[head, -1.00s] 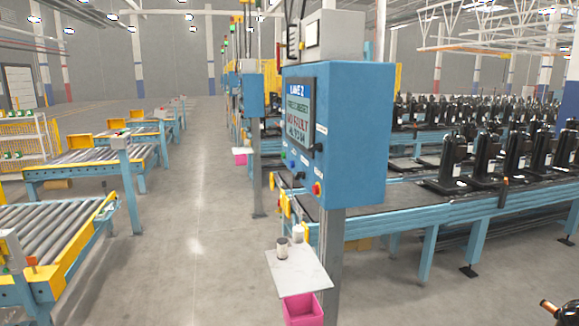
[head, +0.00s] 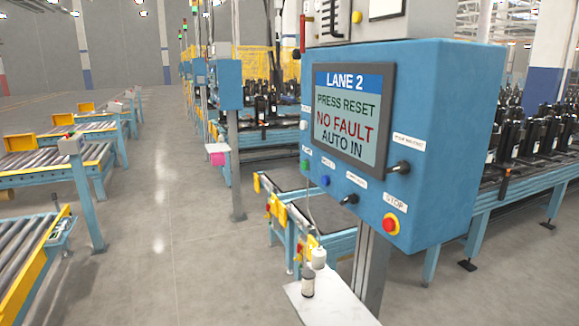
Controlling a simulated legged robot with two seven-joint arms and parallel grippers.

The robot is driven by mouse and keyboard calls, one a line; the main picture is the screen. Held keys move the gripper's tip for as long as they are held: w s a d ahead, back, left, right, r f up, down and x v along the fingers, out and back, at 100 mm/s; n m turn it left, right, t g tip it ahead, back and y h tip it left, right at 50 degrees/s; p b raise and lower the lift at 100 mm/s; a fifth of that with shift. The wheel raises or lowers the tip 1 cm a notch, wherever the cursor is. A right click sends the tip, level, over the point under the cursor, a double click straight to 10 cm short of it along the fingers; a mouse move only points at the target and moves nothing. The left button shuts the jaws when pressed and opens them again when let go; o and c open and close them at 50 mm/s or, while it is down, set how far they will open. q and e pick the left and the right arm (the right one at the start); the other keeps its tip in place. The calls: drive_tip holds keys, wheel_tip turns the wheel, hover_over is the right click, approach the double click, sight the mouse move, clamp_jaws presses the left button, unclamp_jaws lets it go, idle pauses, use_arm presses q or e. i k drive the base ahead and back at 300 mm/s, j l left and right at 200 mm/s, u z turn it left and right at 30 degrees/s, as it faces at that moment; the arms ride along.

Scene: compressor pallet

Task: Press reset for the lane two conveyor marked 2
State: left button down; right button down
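The blue lane 2 control box (head: 450,130) stands on a grey post right of centre. Its screen (head: 352,115) reads "LANE 2", "PRESS RESET", "NO FAULT", "AUTO IN". Below the screen are a green button (head: 304,165), a blue button (head: 325,181) whose label is too small to read surely, and a black selector switch (head: 349,199). A red stop button on yellow (head: 390,224) is at lower right. Another black switch (head: 399,167) sits right of the screen, and a white button (head: 304,125) left of it. Neither gripper is in view.
A small white shelf (head: 335,305) with a dark-and-white container (head: 308,284) and a white bottle (head: 318,258) juts out below the box. A conveyor with black compressors (head: 525,130) runs behind it. Roller conveyors (head: 25,250) stand at left. The grey floor aisle (head: 160,230) between is clear.

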sight(324, 180)
drive_tip(key=i+j, duration=0.4)
drive_tip(key=i+j+z, duration=0.1)
drive_tip(key=i+j, duration=0.3)
drive_tip(key=j, duration=0.2)
drive_tip(key=i+j, duration=0.4)
drive_tip(key=j+z, duration=0.05)
drive_tip(key=j, duration=0.05)
